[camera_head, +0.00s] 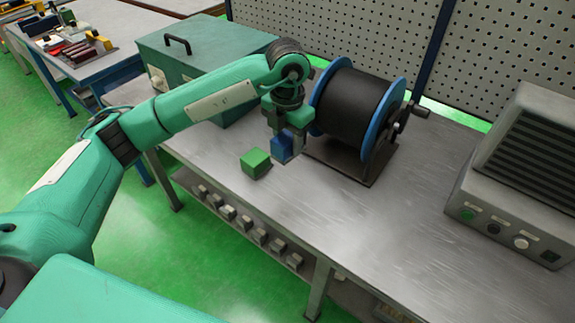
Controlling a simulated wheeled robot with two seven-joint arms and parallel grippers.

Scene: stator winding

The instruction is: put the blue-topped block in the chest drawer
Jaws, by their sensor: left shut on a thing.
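My left gripper (288,135) points down over the metal workbench and is shut on a blue block (281,149). The block hangs between the fingers, just behind and right of a green block (256,163) on the bench; whether it is clear of the bench top is hard to tell. The green chest (215,42) with a black top handle stands at the bench's left end, behind my left arm. My arm hides part of its front, so I cannot tell whether its drawer is open. My right gripper is not in view.
A black cable reel with blue flanges (386,112) stands right beside the gripper. A grey vented machine with knobs (520,185) is at the right. The bench top (345,210) is clear in front. A perforated panel (355,35) stands behind.

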